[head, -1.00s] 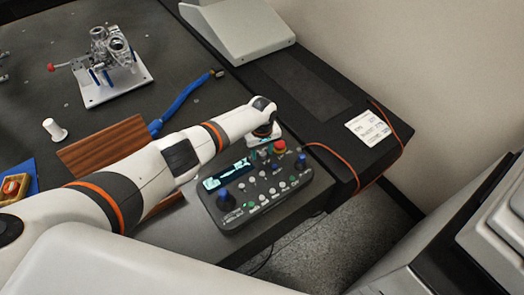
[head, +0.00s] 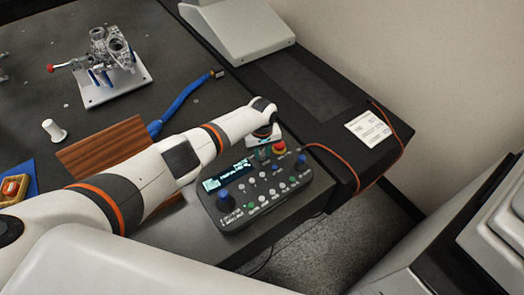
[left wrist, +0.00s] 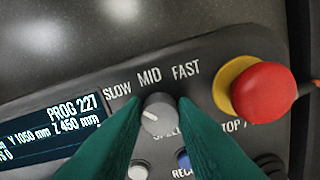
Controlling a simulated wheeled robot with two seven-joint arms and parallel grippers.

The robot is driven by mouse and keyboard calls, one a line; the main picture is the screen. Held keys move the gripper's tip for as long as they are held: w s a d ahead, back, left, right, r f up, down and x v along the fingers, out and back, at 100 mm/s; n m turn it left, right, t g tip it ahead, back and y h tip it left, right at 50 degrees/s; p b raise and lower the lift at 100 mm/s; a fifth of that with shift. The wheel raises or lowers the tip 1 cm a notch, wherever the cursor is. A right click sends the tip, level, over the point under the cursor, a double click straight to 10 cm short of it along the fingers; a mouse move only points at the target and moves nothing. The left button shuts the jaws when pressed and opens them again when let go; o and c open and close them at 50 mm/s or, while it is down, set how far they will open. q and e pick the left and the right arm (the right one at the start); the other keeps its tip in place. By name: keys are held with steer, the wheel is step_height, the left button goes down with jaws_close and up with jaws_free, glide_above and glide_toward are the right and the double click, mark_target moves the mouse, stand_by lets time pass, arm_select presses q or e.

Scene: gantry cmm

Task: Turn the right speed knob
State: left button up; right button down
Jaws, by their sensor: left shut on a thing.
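The speed knob (left wrist: 157,117) is a small grey round knob with a pale pointer mark, below the printed words SLOW, MID and FAST in the left wrist view. My left gripper (left wrist: 160,108) has its green fingertips on both sides of the knob, shut on it. In the head view my left gripper (head: 263,151) reaches down to the far edge of the dark control box (head: 236,220), and the arm hides the knob there. The pointer mark faces the left side of the knob in the wrist view. My right gripper is not in view.
A red emergency stop (left wrist: 264,90) with a yellow collar stands just right of the knob. Blue joystick knobs (head: 226,201) and several small buttons are on the box. An orange cable (head: 340,157) runs right. A wooden block (head: 98,150) lies left.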

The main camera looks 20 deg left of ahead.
arm_select(q)
steer(key=m, duration=0.9)
steer(key=shift+d+m+b, duration=0.1)
steer(key=shift+m+b, duration=0.2)
steer(key=shift+b, duration=0.05)
steer(key=m, duration=0.4)
steer(key=shift+m, duration=0.3)
steer(key=m, duration=0.4)
steer(key=shift+m, duration=0.3)
steer(key=o, duration=1)
